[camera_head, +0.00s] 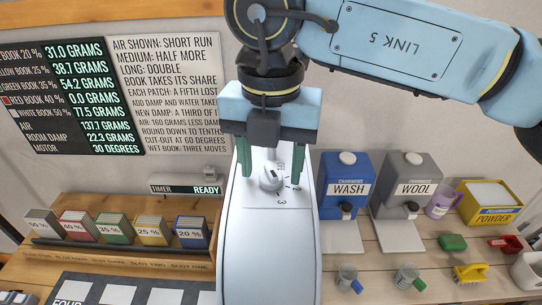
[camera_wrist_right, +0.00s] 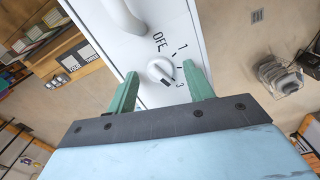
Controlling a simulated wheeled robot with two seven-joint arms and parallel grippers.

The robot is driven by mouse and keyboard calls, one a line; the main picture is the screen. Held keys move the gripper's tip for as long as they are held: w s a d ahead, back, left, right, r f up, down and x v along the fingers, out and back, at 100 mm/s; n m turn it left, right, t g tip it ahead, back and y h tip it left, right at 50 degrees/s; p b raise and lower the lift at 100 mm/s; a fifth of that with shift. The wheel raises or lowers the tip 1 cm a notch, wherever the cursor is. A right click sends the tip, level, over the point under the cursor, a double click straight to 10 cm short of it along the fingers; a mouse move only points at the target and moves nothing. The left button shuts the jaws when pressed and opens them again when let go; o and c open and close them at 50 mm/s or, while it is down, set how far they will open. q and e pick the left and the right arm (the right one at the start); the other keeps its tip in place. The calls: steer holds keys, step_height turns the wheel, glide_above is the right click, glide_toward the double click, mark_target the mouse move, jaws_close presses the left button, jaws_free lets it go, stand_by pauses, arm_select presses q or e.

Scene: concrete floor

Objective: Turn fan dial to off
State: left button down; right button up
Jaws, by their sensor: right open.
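The fan dial (camera_head: 271,179) is a small round white-grey knob on the flat face of a tall white housing (camera_head: 266,250). Labels OFF, 1, 2 and 3 run around its right side; I cannot tell for sure which one its mark points at. In the right wrist view the dial (camera_wrist_right: 161,71) sits between the fingertips, with OFF, 1 and 3 readable. My right gripper (camera_head: 271,172) is open, with one green finger on each side of the dial and gaps between. It also shows in the right wrist view (camera_wrist_right: 160,76). My left gripper is not in view.
Blue WASH (camera_head: 347,180) and grey WOOL (camera_head: 410,188) dispensers stand right of the housing, with metal cups before them. Coloured books (camera_head: 115,229) stand in a rack on the left. A timer (camera_head: 186,189) reads READY. A dark text board (camera_head: 110,88) hangs behind.

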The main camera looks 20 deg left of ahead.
steer(key=c, duration=1)
